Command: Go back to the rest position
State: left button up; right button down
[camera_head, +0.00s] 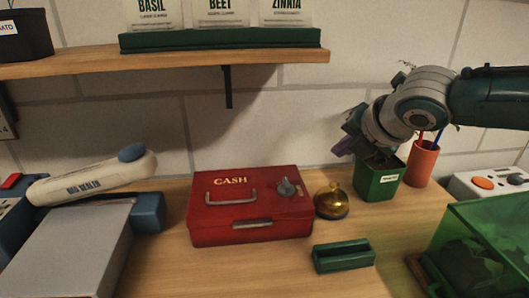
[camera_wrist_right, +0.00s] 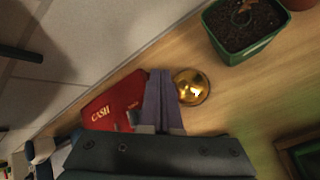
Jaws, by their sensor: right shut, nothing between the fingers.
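My right gripper (camera_head: 340,150) hangs above the back of the counter, beside and above a green pot (camera_head: 377,184). In the right wrist view, its purple fingers (camera_wrist_right: 160,75) are together with nothing between them. The dark soil in the pot (camera_wrist_right: 245,45) shows there, off to the upper right of the fingers. My left gripper is in neither view.
A red cash box (camera_head: 250,227), a brass bell (camera_head: 331,202) and a green holder (camera_head: 343,256) stand on the counter. An orange cup (camera_head: 421,163) with pens is behind the pot. A green clear cover (camera_head: 490,235) is at right. A wooden shelf (camera_head: 90,58) overhangs the left.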

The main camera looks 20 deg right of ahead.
dwell(0.4)
jog(key=s+a+f+m+g+y, duration=0.25)
jog(key=s+a+m, duration=0.25)
jog(key=s+a, duration=0.4)
jog(key=s+a+f+m+g+y, duration=0.1)
jog(key=s+a+f+m, duration=0.3)
jog(key=s+a, duration=0.5)
jog(key=s+d+r+m+g+h, duration=0.1)
jog(key=s+d+r+m, duration=0.15)
jog(key=s+m, duration=0.45)
jog(key=s+d+r+m+g+h, duration=0.1)
jog(key=s+d+r+m, duration=0.15)
jog(key=s+m, duration=0.5)
notch_tip(320, 180, up, 38)
jog(key=p, duration=3.9)
jog(key=shift+w+f, duration=0.15)
jog(key=shift+w, duration=0.1)
jog(key=shift+a, duration=0.1)
